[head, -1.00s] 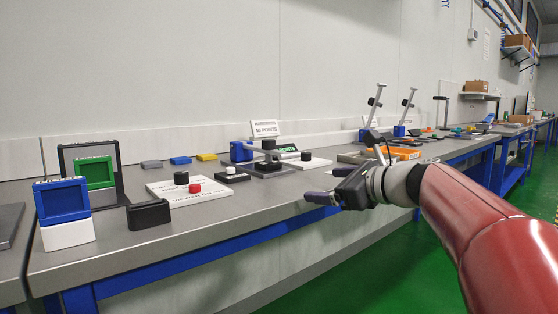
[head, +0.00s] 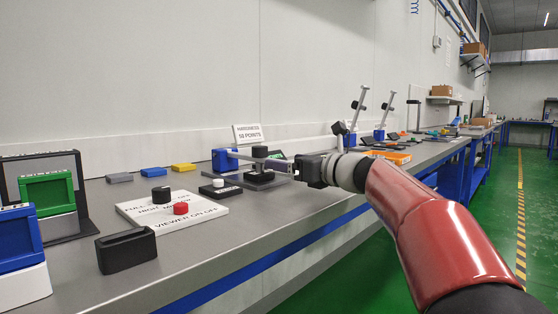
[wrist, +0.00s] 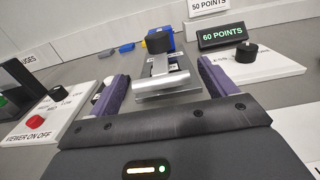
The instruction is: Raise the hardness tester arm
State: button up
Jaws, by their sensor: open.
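The hardness tester has a blue block (head: 224,161), a grey arm reaching to the right, and a black round knob (head: 260,151) on top. Its arm lies about level over a dark base. In the wrist view the tester arm (wrist: 160,66) points towards me and ends in a grey crossbar handle (wrist: 162,84). My gripper (wrist: 164,72) is open, with one purple finger on each side of the handle; I see gaps between fingers and bar. In the head view my gripper (head: 297,169) is at the tester's right end, its fingers partly hidden.
A green-lit display (wrist: 222,35) reads 60 POINTS, beside a white plate with a black knob (wrist: 246,52). A white viewer panel (head: 170,212) with black and red knobs lies left. A black holder (head: 126,250) stands nearer. Orange trays (head: 390,156) lie beyond my arm.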

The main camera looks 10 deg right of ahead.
aim_at(256, 159)
jog(key=shift+x, duration=1.6)
jog(key=shift+c, duration=0.4)
